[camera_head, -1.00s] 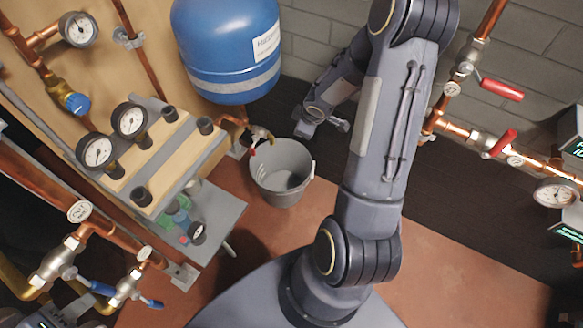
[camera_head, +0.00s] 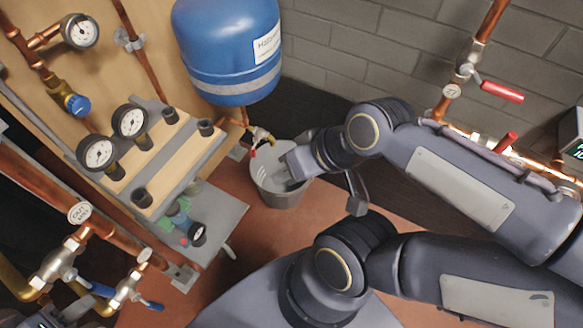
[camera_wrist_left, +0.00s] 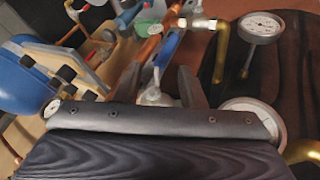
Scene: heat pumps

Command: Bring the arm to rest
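My right arm's end with the gripper (camera_head: 292,162) is in front of the grey bucket in the head view; its fingers are too unclear to read. The folded arm links spread across the right half of the view. My left gripper (camera_wrist_left: 158,78) shows in the left wrist view with two dark fingers apart. A pale valve body (camera_wrist_left: 154,97) with a blue lever (camera_wrist_left: 168,48) appears between or just beyond them; I cannot tell whether they touch. In the head view only a grey piece of my left arm's end shows at the bottom left corner.
A blue tank (camera_head: 228,50) hangs at the back, with a grey bucket (camera_head: 278,196) on the floor below. Copper pipes, gauges and blue-lever valves (camera_head: 60,262) crowd the left. A red-lever valve (camera_head: 502,92) is on the right wall pipes. Some reddish floor is clear.

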